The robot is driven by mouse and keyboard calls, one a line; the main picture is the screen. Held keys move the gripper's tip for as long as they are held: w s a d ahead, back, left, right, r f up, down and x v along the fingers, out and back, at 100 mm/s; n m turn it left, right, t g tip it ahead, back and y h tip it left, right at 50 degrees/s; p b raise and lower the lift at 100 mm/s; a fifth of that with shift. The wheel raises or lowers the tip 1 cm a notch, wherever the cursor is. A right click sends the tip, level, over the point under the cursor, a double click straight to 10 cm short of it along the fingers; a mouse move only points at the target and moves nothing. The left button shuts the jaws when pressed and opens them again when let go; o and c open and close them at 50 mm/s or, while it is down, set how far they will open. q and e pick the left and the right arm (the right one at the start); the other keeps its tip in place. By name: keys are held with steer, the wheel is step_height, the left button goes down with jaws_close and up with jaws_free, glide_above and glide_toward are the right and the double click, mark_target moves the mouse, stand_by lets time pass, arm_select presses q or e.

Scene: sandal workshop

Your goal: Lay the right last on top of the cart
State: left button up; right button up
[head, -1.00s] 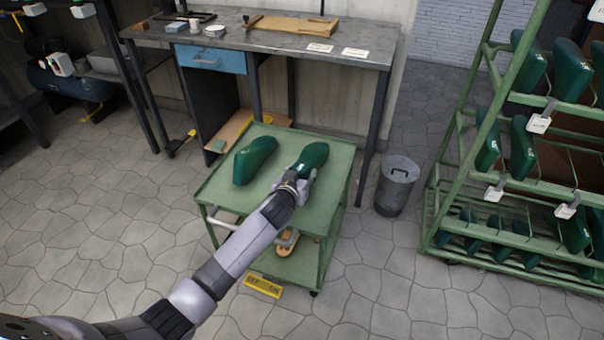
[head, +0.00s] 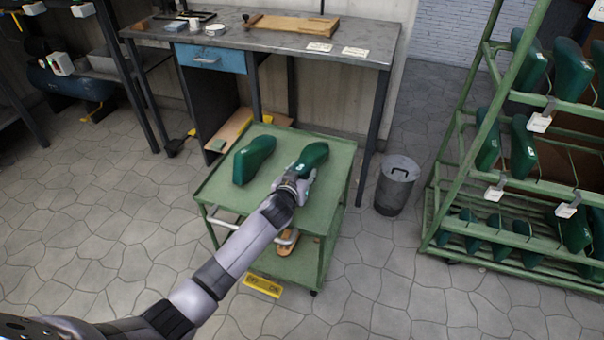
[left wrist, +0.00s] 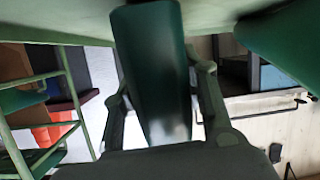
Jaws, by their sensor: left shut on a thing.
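The cart (head: 250,200) is green with a flat top and stands in front of the workbench. One green last (head: 253,160) lies on the left part of its top, and this last shows at the upper right of the left wrist view (left wrist: 285,40). A second green last (head: 313,158) is at the right part of the top. My left gripper (head: 300,176) is shut on this second last, with a finger on each side of it in the left wrist view (left wrist: 160,85). I cannot tell whether its underside touches the cart top. My right gripper is not in view.
A grey workbench (head: 340,55) stands behind the cart. A metal bin (head: 397,185) stands to its right. A green rack (head: 450,150) with several lasts is at the far right. A brown object (head: 287,243) lies on the cart's lower shelf. The floor at left is clear.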

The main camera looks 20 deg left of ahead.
arm_select(q)
steer(key=shift+r, duration=0.1)
steer(key=o, duration=1.2)
steer(key=shift+o, duration=0.2)
steer(key=shift+f, duration=0.25)
steer(key=v, duration=1.2)
steer(key=shift+r, duration=0.2)
